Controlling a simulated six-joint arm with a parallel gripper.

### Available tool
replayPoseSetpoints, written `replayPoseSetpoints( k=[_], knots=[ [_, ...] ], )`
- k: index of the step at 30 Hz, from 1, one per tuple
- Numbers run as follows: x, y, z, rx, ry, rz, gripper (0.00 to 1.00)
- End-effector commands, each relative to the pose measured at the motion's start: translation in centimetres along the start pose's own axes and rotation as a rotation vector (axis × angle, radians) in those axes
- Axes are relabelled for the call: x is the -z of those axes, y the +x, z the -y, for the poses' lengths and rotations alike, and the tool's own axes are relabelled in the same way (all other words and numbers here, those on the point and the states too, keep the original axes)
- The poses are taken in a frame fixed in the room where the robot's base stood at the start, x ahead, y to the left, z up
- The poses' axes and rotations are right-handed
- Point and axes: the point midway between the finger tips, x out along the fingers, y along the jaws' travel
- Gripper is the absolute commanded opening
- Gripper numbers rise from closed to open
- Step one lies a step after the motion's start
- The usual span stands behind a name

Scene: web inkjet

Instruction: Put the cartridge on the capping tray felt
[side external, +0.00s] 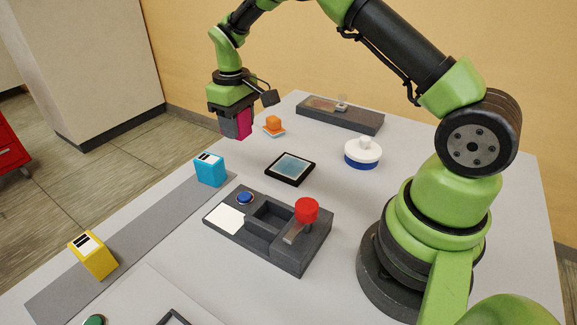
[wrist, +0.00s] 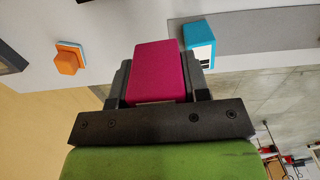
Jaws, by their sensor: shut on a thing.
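A magenta cartridge (side external: 241,124) is between the jaws of my gripper (side external: 232,120), which is shut on it. They are raised at the back left of the table, left of the orange block. In the wrist view the magenta cartridge (wrist: 158,70) shows between the dark fingers, with its far end uncovered. A small black-rimmed tray with a blue-grey pad (side external: 291,167) lies flat mid-table, to the right of and nearer than my gripper. It looks like the capping tray with its felt, and nothing stands on it.
A cyan cartridge (side external: 209,170) and a yellow cartridge (side external: 93,255) stand on a dark grey strip at left. A dark station with a red knob (side external: 307,210) is in front of the tray. An orange block (side external: 273,122), a white-and-blue round item (side external: 362,153) and a long grey box (side external: 340,115) stand behind.

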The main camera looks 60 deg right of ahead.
Motion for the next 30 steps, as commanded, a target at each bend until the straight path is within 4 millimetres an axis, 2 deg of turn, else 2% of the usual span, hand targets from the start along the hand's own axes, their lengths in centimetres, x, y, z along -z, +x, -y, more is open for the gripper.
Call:
replayPoseSetpoints(
  k=[1,6,12,14,21,26,30],
  knots=[
    [-1.4,-0.2,-1.7,0.002,0.013,0.002,0.16],
    [-5.6,-0.4,-5.1,0.005,0.023,-0.002,0.16],
    [-8.6,-0.4,-6.7,0.007,0.028,-0.004,0.16],
    [-9.0,0.0,-6.8,0.007,0.029,-0.003,0.16],
    [-9.2,4.2,-6.8,0.009,0.027,0.000,0.16],
    [-9.2,5.8,-6.8,0.008,0.028,-0.002,0.16],
    [-9.2,8.0,-6.8,0.008,0.027,0.000,0.16]
  ],
)
